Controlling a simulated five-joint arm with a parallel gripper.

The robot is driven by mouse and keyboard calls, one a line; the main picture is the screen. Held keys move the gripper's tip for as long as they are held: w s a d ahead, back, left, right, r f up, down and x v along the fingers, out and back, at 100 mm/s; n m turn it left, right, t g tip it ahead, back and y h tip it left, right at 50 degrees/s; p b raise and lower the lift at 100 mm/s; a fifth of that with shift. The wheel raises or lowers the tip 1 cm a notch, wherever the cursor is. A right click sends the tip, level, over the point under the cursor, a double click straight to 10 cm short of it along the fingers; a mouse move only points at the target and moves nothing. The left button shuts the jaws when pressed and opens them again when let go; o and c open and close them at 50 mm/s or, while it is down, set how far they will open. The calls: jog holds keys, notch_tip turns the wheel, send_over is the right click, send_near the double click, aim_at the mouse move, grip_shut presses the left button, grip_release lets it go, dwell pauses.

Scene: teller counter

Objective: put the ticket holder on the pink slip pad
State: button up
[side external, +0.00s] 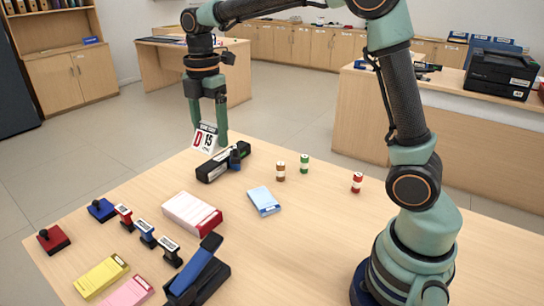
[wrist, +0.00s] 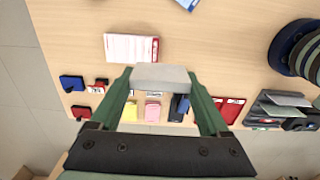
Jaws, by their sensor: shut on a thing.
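My gripper (side external: 209,130) is shut on the ticket holder (side external: 204,138), a small white stand with a red "D" and "15" on its face. It is held above the far left part of the counter, near the black device. In the wrist view the ticket holder (wrist: 160,77) shows as a pale block between the two fingers. The pink slip pad (side external: 130,292) lies flat at the near edge, partly cut off by the frame. Nothing is seen on the visible part of the pad.
A yellow pad (side external: 101,277) lies left of the pink one, and a black and blue stapler (side external: 198,273) stands right of it.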

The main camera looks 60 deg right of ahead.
send_over(194, 206)
jog(key=s, duration=0.2)
jog(key=w, duration=0.2)
notch_tip(194, 206, down, 20)
jog(key=shift+r, duration=0.2)
jog(key=shift+f, duration=0.1)
jog(key=o, duration=1.2)
jog(key=shift+o, duration=0.2)
